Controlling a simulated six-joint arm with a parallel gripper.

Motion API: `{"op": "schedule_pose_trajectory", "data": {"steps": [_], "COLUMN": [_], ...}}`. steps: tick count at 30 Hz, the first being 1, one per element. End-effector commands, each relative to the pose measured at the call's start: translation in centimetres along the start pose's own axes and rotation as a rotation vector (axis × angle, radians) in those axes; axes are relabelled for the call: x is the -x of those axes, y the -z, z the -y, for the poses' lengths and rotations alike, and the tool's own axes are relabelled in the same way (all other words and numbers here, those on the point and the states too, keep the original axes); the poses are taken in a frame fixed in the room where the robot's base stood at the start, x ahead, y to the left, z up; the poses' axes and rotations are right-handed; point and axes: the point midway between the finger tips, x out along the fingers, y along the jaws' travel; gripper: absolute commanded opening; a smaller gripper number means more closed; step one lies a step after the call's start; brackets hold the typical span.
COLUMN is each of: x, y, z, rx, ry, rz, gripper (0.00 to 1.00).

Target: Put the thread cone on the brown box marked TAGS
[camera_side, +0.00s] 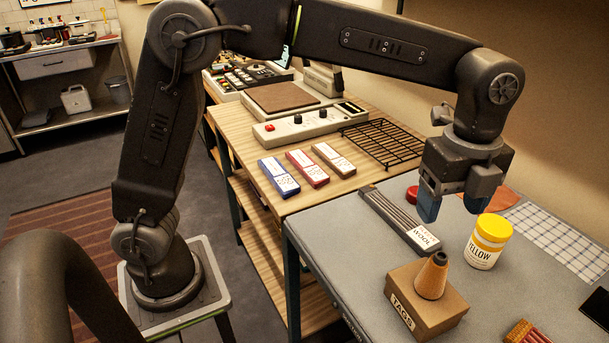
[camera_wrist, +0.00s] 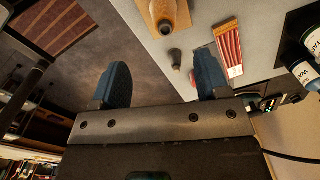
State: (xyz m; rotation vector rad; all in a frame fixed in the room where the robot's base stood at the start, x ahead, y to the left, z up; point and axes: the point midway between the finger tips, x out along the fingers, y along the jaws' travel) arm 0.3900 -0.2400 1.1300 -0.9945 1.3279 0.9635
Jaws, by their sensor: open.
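The thread cone (camera_side: 432,277) is tan-orange with a dark tip. It stands upright on top of the brown box marked TAGS (camera_side: 391,298). My gripper (camera_side: 453,205) is open and empty, with its blue fingers pointing down above the grey table. It is behind the cone and box, clear of both. In the wrist view, the open fingers (camera_wrist: 162,72) show with nothing held between them. The cone (camera_wrist: 167,17) shows at the top edge there, partly cut off.
A yellow-lidded jar (camera_side: 489,241) stands right of the box, close to my gripper. A red item (camera_side: 412,194) and a checked cloth (camera_side: 562,236) are behind. A red bundle (camera_side: 526,332) lies at front right.

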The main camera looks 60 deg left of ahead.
Motion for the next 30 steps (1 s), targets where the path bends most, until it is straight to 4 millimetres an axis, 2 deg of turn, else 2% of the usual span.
{"op": "schedule_pose_trajectory", "data": {"steps": [5,9,14,18,21,24,30], "x": [3.1,4.2,3.7,2.0,0.9,0.1,-0.2], "y": [-4.7,-8.2,-10.8,-12.0,-12.4,-12.6,-12.6], "z": [-4.6,-9.9,-16.1,-20.3,-22.2,-23.2,-23.6], "rx": [0.389,0.787,1.231,1.552,1.708,1.799,1.841], "ry": [0.103,0.201,0.310,0.387,0.423,0.443,0.449], "rz": [-0.022,-0.066,-0.145,-0.225,-0.273,-0.303,-0.317], "gripper": [0.69,0.69,0.69,0.69,0.69,0.69,0.69]}}
